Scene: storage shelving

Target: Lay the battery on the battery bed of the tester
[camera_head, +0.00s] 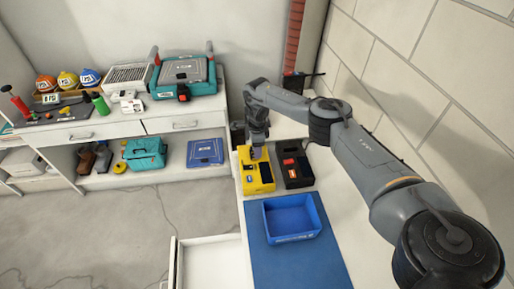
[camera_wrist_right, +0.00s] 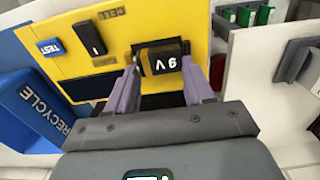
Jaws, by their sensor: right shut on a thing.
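The yellow tester (camera_head: 262,184) stands on the right-hand white counter in the head view. In the right wrist view the yellow tester (camera_wrist_right: 70,20) fills the upper middle, with a CELL label, a blue TEST button and dark recessed parts. My right gripper (camera_head: 257,153) is over the tester's far part. In the wrist view its pale purple fingers are shut on the dark battery (camera_wrist_right: 166,55) marked 9 V, which is in front of the yellow face. I cannot tell whether the battery touches the tester or which dark part is its bed. My left gripper is not in view.
A black charger-like device (camera_head: 295,168) stands right beside the tester. A blue bin (camera_head: 291,218) sits on a blue mat (camera_head: 292,262) in front; its RECYCLE side (camera_wrist_right: 42,107) shows in the wrist view. A white drawer (camera_head: 208,262) is pulled out at left.

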